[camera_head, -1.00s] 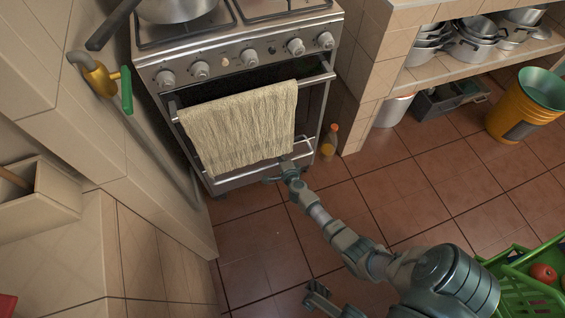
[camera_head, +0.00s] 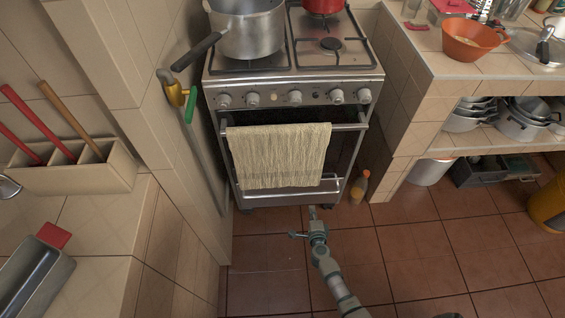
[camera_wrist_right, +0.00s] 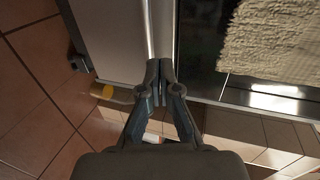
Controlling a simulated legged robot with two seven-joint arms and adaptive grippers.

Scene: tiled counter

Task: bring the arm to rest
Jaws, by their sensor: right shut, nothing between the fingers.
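My right gripper (camera_head: 313,213) is just in front of the lower front of the stove (camera_head: 296,92), low over the tiled floor. In the right wrist view its two fingers (camera_wrist_right: 160,75) meet at the tips, with nothing between them. A cream towel (camera_head: 278,156) hangs on the oven door's bar; it also shows in the right wrist view (camera_wrist_right: 272,45), to the right of the fingers. The gripper is apart from the towel. My left gripper is not in view.
A bottle (camera_head: 358,188) stands on the floor right of the stove. A metal pot (camera_head: 246,32) and a red pot (camera_head: 322,5) sit on the hob. A tiled wall with a yellow tap (camera_head: 175,93) is left. The floor (camera_head: 420,255) right of my arm is clear.

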